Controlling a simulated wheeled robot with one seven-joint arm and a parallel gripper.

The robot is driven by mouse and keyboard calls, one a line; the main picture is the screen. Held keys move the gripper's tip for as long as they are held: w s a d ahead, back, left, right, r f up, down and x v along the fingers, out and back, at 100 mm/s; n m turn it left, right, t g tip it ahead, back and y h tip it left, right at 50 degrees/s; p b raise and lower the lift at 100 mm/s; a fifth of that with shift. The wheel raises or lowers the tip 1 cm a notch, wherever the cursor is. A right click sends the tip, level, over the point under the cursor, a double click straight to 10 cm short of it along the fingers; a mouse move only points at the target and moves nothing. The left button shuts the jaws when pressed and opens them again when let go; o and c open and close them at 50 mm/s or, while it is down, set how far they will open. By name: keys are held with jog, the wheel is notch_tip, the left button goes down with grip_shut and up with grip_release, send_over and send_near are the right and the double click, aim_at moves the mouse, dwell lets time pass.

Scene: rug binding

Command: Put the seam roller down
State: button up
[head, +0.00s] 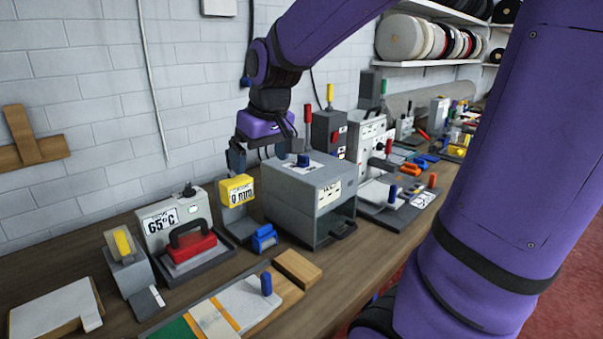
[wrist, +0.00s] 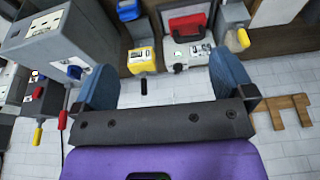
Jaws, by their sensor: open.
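My gripper (head: 238,160) is open above the back of the bench, over the yellow-faced gauge reading 0 mm (head: 237,190). In the wrist view, its two blue fingers stand wide apart with nothing between them (wrist: 165,82). I cannot say for sure which thing is the seam roller. A grey stand with a yellow cylinder (head: 122,242) is at the left and may hold it. Neither touches my gripper.
A grey box machine (head: 310,200) stands just right of my gripper. A rug sample (head: 235,305) and wooden block (head: 297,268) lie in front. The white brick wall (head: 95,100) is close behind.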

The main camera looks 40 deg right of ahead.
jog(key=s+a+r+t, duration=0.1)
jog(key=s+a, duration=0.1)
jog(key=s, duration=0.6)
jog(key=s+a+r+t, duration=0.1)
jog(key=s, duration=0.6)
jog(key=shift+s+a+r, duration=0.3)
jog(key=shift+s+a, duration=0.1)
